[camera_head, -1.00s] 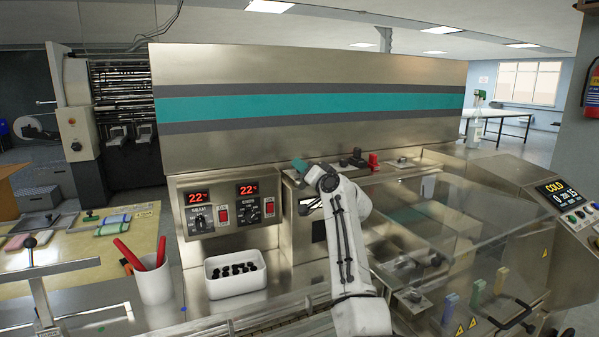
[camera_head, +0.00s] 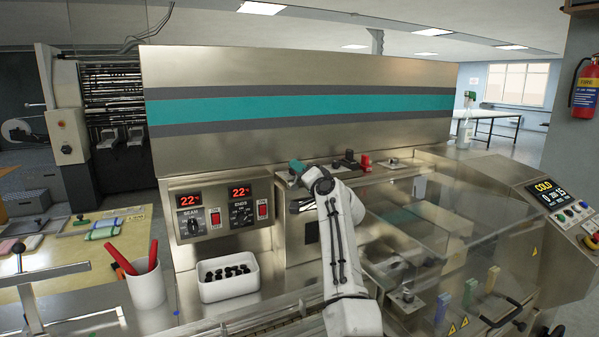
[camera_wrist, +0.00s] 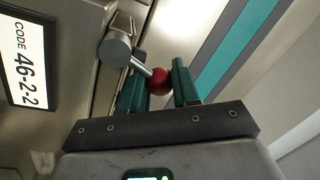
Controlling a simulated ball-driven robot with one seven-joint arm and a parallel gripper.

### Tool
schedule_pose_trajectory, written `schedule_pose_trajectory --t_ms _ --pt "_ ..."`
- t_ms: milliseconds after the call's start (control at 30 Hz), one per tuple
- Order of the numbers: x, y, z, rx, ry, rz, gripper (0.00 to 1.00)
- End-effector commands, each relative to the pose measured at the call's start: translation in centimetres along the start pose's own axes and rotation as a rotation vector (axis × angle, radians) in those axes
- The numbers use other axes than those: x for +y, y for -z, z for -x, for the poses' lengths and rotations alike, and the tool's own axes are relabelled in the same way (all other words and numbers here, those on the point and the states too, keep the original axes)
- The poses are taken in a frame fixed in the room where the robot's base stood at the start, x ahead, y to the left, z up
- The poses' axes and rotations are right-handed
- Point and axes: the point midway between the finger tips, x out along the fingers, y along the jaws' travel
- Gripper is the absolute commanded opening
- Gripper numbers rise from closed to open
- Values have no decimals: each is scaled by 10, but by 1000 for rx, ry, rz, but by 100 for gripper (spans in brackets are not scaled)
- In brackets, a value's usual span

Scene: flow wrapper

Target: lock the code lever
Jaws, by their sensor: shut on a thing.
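The code lever shows in the wrist view as a metal rod with a red ball knob (camera_wrist: 160,81), joined to a round grey hub (camera_wrist: 115,49). My gripper (camera_wrist: 160,78) has its two teal fingers on either side of the knob and is shut on it. A code plate (camera_wrist: 29,62) left of the hub reads "CODE 46-2-2". In the head view my gripper (camera_head: 297,168) is at the top edge of the machine's front housing; the lever is hidden there.
Two red displays (camera_head: 214,198) with knobs and switches sit left of my arm. Below them is a white bin (camera_head: 228,289) of black parts. A white cup (camera_head: 147,289) with red-handled tools stands further left. Clear guards (camera_head: 430,245) and a control panel (camera_head: 560,205) are on the right.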

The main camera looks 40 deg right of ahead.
Motion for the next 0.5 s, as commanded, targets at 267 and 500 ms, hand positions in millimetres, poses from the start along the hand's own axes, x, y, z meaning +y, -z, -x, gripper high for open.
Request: schedule_pose_trajectory --t_ms 267,500 --pt "1 -1 0 -2 -2 -1 54" --pt "2 0 0 -1 -3 0 54"
